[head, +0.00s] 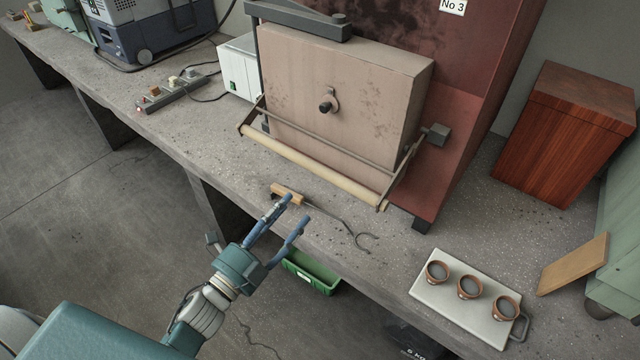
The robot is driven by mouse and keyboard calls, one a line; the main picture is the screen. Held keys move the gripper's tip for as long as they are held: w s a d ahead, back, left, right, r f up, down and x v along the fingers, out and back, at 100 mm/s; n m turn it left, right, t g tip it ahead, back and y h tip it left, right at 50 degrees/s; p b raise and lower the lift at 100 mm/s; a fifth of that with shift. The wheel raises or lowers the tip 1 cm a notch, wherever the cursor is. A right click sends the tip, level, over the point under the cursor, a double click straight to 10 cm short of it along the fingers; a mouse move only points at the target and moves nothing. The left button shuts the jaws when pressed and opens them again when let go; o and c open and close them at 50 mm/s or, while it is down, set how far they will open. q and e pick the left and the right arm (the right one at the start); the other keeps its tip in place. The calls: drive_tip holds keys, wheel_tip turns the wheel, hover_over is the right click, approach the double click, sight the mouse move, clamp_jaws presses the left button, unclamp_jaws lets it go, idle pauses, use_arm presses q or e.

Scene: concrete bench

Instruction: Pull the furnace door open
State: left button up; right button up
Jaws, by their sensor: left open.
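The furnace (470,115) is a dark red box on the bench, marked "No 3". Its door (345,90) is a thick pale block on the front and looks shut. A long wooden bar handle (310,168) on metal side arms runs across below the door's front. A small round knob or peephole (327,105) sits mid-door. My left gripper (291,218) is open and empty, in front of the bench edge and below the handle, apart from it. Its fingers point up toward the bench. My right gripper is not in view.
A hooked tool (335,217) with a wooden grip lies on the bench near my left fingertips. A white tray (440,295) with 3 small cups stands at right. A wooden box (568,130) is behind it. A green bin (312,272) sits below the bench edge.

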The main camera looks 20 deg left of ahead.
use_arm(q)
drive_tip(key=m+h, duration=0.1)
drive_tip(key=m, duration=0.1)
approach(321, 172)
drive_tip(key=w+f, duration=0.2)
drive_tip(key=shift+t, duration=0.3)
drive_tip(key=p+x, duration=0.2)
drive_tip(key=x, duration=0.6)
drive_tip(key=shift+w+r, duration=0.1)
drive_tip(key=shift+r, duration=0.05)
drive_tip(key=shift+w+d, duration=0.1)
drive_tip(key=shift+w, duration=0.4)
drive_tip(key=c, duration=1.1)
clamp_jaws()
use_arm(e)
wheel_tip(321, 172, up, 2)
